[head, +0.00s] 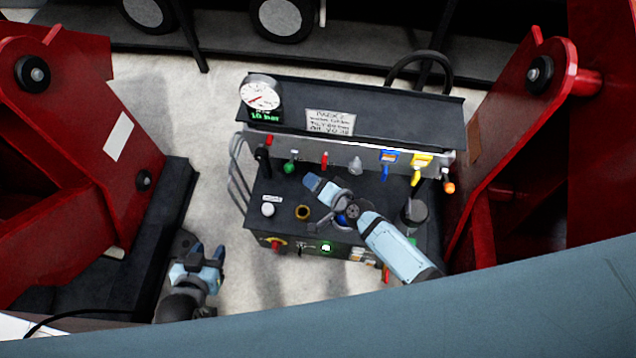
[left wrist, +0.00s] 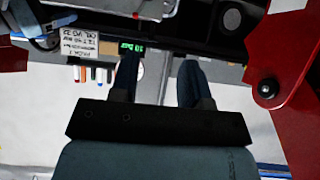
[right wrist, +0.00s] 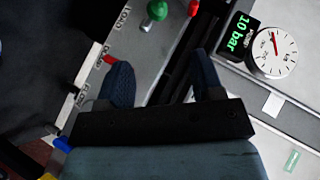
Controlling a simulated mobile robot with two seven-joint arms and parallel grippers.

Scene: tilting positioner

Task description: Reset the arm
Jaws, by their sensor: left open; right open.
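My left gripper (head: 203,262) is open and empty, low at the left of the control console (head: 350,105) in the head view. Its two blue fingers (left wrist: 157,75) stand apart in the left wrist view, with nothing between them. My right arm reaches over the console from the lower right in the head view. My right gripper (head: 320,188) is over the console's front panel, below the lever row. In the right wrist view its fingers (right wrist: 162,78) are apart and empty. A red lever (right wrist: 109,59) and a green knob (right wrist: 157,10) show beyond the fingers.
The console carries a round gauge (head: 260,95), a green "10 bar" display (head: 266,115) and a label (head: 330,122). Blue (head: 387,165) and yellow (head: 419,167) levers stand right of the row. Red frames (head: 60,150) flank the console. Pale floor is free at left.

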